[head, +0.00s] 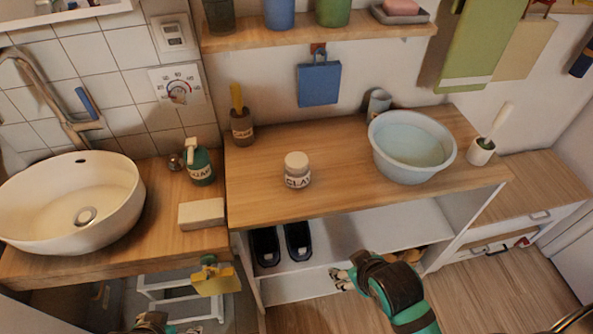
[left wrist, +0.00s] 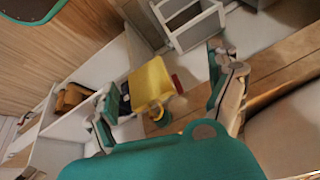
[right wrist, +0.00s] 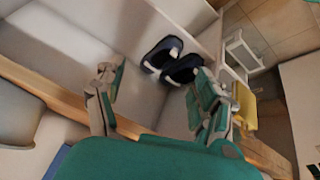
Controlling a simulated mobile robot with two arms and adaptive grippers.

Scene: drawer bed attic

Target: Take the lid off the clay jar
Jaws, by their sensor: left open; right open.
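The clay jar (head: 298,182) stands upright on the wooden counter, marked "CLAY". Its pale lid (head: 297,159) sits on top. My right gripper (head: 341,278) is below and in front of the counter, by the open shelf, well apart from the jar. In the right wrist view its fingers (right wrist: 158,100) are spread with nothing between them. My left gripper (head: 165,325) is at the bottom edge of the head view, partly cut off. In the left wrist view its fingers (left wrist: 168,105) are spread and empty. Neither wrist view shows the jar.
A basin of water (head: 410,150) stands right of the jar, and a brush holder (head: 242,125) behind left. The sink (head: 70,205), soap bottle (head: 200,167) and pale block (head: 201,215) are left. A yellow cloth (head: 216,281) hangs below the counter. Counter around the jar is clear.

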